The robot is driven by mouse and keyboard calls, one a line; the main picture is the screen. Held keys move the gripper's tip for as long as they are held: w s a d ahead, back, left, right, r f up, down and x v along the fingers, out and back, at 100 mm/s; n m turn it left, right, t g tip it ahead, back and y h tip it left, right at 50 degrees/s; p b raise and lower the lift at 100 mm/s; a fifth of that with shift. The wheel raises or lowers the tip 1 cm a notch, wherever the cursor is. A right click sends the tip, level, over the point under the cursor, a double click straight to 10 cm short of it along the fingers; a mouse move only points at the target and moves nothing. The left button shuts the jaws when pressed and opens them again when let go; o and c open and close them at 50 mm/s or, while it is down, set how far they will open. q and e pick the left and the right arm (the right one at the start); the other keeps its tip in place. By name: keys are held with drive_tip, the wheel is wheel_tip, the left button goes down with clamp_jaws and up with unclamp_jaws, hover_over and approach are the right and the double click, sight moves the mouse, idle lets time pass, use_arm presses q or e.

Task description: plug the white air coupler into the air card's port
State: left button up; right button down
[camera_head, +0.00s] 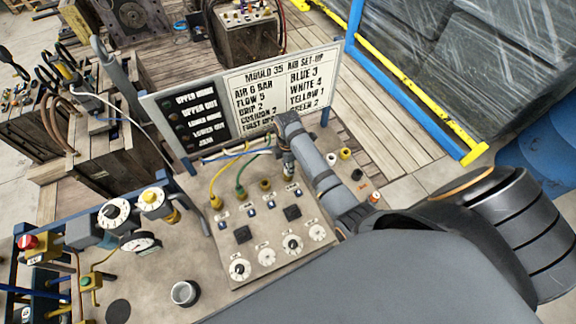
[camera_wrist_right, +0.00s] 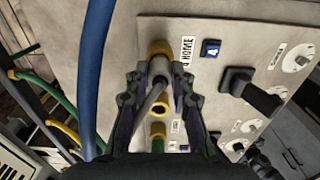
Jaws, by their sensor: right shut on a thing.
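My right gripper (camera_head: 287,157) is over the far right end of the port row on the air card (camera_head: 275,225). In the right wrist view its fingers (camera_wrist_right: 158,93) are shut on the pale grey-white coupler (camera_wrist_right: 159,68), with a thin pale hose (camera_wrist_right: 153,98) trailing from it. The coupler's front overlaps the brass port (camera_wrist_right: 158,47) beside a blue tag reading 4; I cannot tell how deep it sits. The neighbouring brass port (camera_wrist_right: 158,111) is open and empty; it also shows in the head view (camera_head: 265,184). My left gripper is not in view.
Yellow (camera_head: 215,202) and green (camera_head: 240,191) couplers sit in the other ports. A set-up sign (camera_head: 285,83) stands behind the card. A blue hose (camera_wrist_right: 94,60) passes left of my fingers. Small loose parts lie right of my arm, including a white ring (camera_head: 331,159). Gauges (camera_head: 116,212) stand left.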

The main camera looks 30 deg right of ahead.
drive_tip(key=shift+f, duration=0.2)
drive_tip(key=c, duration=1.1)
unclamp_jaws()
drive_tip(key=o, duration=0.4)
drive_tip(key=shift+r, duration=3.8)
